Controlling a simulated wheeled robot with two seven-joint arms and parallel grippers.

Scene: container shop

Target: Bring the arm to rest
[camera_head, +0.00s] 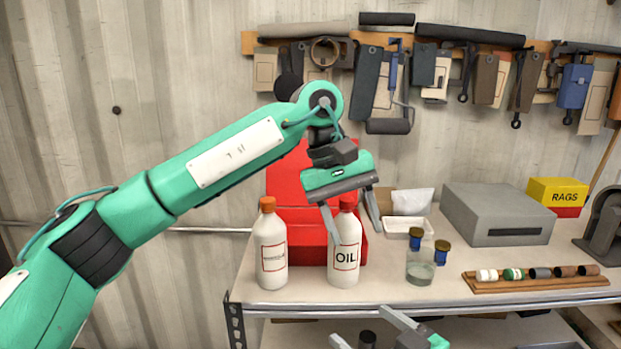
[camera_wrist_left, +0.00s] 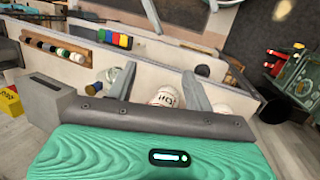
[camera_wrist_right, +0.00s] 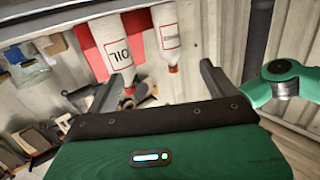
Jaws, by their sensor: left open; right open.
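My left gripper (camera_head: 357,240) hangs fingers-down from the teal left arm, open. In the head view its fingers overlap the white OIL bottle (camera_head: 345,262) with the red cap; one finger crosses the bottle's left edge. In the left wrist view the open fingers (camera_wrist_left: 159,70) show with the OIL bottle (camera_wrist_left: 165,98) between them near the palm; I cannot tell whether they touch it. My right gripper (camera_head: 361,326) is only partly in view at the bottom edge, below the bench front. The right wrist view shows its fingers (camera_wrist_right: 160,70) apart and empty.
A white bottle with an orange cap (camera_head: 271,252) and a red box (camera_head: 295,190) stand near the OIL bottle. A glass jar (camera_head: 420,268), grey box (camera_head: 498,214), RAGS box (camera_head: 556,192) and wooden rack (camera_head: 535,282) are to the right. Tools hang on the wall.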

